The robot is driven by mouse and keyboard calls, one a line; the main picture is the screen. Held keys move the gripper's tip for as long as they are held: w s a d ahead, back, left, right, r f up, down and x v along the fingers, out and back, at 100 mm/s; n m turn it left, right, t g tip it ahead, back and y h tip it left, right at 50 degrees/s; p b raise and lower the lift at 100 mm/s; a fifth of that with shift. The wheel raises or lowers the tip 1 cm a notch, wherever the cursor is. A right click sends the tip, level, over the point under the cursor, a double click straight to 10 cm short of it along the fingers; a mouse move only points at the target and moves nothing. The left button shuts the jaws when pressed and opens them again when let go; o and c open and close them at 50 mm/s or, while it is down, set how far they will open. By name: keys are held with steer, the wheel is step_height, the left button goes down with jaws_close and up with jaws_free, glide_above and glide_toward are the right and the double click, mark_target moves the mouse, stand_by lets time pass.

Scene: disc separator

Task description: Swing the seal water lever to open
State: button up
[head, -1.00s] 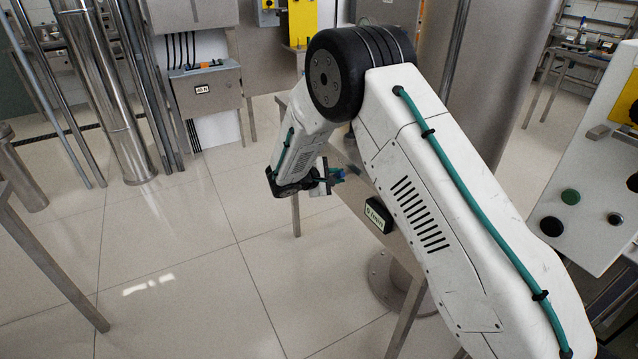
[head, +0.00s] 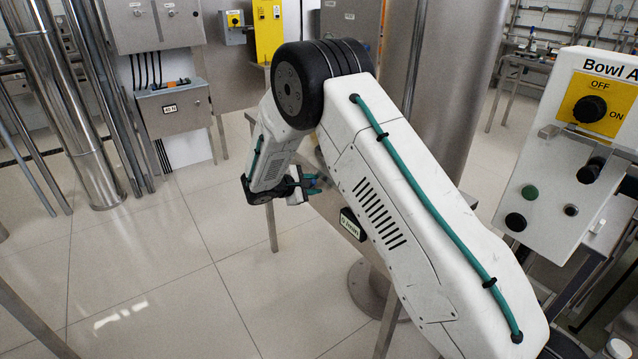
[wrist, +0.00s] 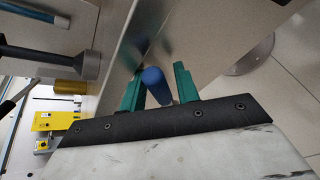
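A blue rounded handle (wrist: 155,82), which appears to be the seal water lever's grip, stands between the two green fingers of my gripper (wrist: 160,88) in the wrist view. The fingers are apart, and some gap shows beside the handle, so they look open around it. The rest of the lever and its pivot are hidden. In the head view my gripper (head: 308,185) is small, left of the metal stand, with a bit of blue at its fingers. Contact cannot be told there.
A labelled metal stand (head: 352,225) is beside my gripper, partly behind my arm. A white "Bowl A" panel (head: 545,165) with a black knob is at the right. A grey box (head: 175,108) is at the back left. The tiled floor at left is clear.

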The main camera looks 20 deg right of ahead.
steer(key=shift+w+a+r, duration=0.1)
steer(key=shift+r, duration=0.1)
steer(key=v, duration=0.7)
steer(key=shift+s+a, duration=0.25)
